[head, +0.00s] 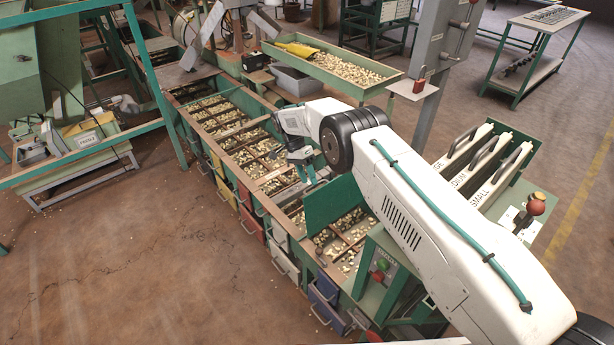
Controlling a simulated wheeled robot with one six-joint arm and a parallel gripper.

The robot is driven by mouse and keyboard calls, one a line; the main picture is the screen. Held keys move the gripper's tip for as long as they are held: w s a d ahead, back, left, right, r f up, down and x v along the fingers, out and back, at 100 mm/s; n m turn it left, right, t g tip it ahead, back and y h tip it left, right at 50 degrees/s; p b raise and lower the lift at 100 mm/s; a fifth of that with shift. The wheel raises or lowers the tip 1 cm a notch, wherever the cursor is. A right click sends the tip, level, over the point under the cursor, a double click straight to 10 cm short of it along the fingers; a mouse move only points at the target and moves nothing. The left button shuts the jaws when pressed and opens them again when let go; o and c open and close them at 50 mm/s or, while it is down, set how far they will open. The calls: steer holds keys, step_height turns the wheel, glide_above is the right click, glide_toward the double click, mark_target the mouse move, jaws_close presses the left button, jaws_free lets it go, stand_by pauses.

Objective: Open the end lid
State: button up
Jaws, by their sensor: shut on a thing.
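The end lid, a flat green panel (335,205), stands raised and tilted at the near end of the long hopper table (262,195). Nuts and wooden dividers show in the open compartment beside and below it. My gripper (307,177) is at the lid's upper left edge, shut on it. The exact grip is small and partly hidden by my wrist. My white arm comes in from the lower right and covers part of the lid's right side.
Coloured drawers, including a red one (251,224) and a blue one (325,291), stick out along the table's front. A control box with buttons (380,270) stands close to the lid. Labelled slots (470,160) lie right of my arm.

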steer(key=x, duration=0.3)
steer(key=shift+d+f, duration=0.1)
steer(key=shift+d, duration=0.05)
steer(key=v, duration=1.1)
steer(key=shift+s, duration=0.1)
